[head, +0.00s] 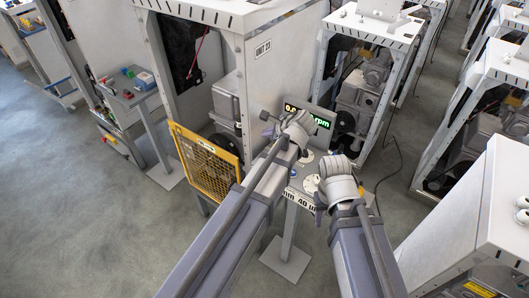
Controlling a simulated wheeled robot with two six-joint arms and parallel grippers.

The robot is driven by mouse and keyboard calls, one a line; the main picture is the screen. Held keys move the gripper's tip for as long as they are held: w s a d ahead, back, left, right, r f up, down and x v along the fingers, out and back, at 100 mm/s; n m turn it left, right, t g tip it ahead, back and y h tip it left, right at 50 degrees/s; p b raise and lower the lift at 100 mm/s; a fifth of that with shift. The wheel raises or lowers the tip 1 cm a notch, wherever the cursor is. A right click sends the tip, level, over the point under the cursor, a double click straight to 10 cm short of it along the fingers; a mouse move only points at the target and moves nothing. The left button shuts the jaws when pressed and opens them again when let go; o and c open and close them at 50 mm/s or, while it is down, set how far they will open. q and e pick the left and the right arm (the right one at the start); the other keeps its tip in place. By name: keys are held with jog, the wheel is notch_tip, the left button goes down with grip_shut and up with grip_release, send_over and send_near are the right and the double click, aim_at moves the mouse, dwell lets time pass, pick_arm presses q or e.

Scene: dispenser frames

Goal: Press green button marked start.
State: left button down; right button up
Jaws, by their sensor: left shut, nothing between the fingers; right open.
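A control stand (306,171) with a sloped top is in the middle of the head view. It has a dark display (322,122) with green and yellow digits ending in "rpm", round white dials and a lettered front edge. I cannot make out a green start button on it; my arms cover parts of the panel. My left gripper (287,126) is shut and empty, over the stand's far left part beside the display. My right gripper (337,183) is open and empty, over the stand's right part. Whether either touches the panel cannot be told.
A yellow mesh guard (207,163) stands left of the stand, by a tall grey cabinet marked "UNIT 23" (263,48). Machine frames (367,75) crowd the right. Grey floor (90,220) is open at left.

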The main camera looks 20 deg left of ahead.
pick_arm(q)
jog(key=shift+f, duration=0.1)
notch_tip(320, 180, down, 9)
jog(key=b, duration=0.9)
dwell(1.9)
jog(key=shift+f+b, duration=0.3)
jog(key=shift+b, duration=0.05)
jog(key=shift+f+b, duration=0.45)
jog(key=shift+b, duration=0.05)
dwell(0.6)
jog(key=shift+r, duration=0.15)
jog(key=shift+r+p, duration=0.8)
jog(key=shift+p, duration=0.15)
